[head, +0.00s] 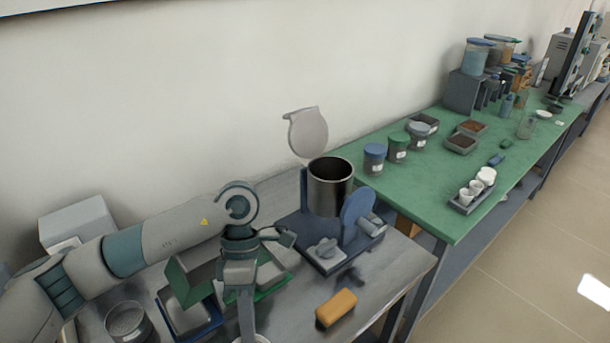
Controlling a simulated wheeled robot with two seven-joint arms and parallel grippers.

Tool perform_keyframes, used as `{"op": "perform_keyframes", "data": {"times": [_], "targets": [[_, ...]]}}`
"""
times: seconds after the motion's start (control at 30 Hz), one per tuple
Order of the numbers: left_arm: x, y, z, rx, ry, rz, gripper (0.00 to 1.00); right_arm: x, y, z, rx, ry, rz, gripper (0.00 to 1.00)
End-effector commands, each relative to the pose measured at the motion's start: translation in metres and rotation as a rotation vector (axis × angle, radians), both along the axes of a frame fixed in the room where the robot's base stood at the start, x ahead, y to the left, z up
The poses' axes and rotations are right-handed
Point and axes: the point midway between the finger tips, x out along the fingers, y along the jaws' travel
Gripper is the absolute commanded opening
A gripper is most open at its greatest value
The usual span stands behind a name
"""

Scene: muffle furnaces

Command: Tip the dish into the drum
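The drum (330,189) is an upright metal cylinder, open at the top, on a blue stand (307,250). Its round grey lid (308,132) stands raised behind it. My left arm comes in from the left, and my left gripper (248,333) points down at the bottom edge, to the left of and nearer than the drum. A small pale rim (262,339) shows at its fingertips, cut off by the frame; I cannot tell whether this is the dish or whether it is gripped. A round grey pan (127,321) stands at lower left. My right gripper is out of view.
Green and blue trays (205,325) lie around and behind my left gripper. A yellow-orange block (336,308) lies at the metal bench's front. A green-topped bench (440,190) on the right carries jars, trays and white cups (487,176).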

Motion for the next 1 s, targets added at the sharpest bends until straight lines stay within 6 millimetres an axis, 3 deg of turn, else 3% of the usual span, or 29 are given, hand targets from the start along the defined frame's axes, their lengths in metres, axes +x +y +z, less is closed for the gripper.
{"op": "perform_keyframes", "data": {"times": [0.6, 0.8, 1.0], "targets": [[0.017, 0.103, 0.032, 0.004, -0.002, -1.295, 0.00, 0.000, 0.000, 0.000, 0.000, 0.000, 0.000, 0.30], [0.021, 0.126, 0.043, -0.001, 0.000, -1.513, 0.00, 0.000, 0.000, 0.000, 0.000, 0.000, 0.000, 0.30], [0.022, 0.131, 0.047, -0.003, 0.000, -1.572, 0.00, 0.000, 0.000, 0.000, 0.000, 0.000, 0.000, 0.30]]}}
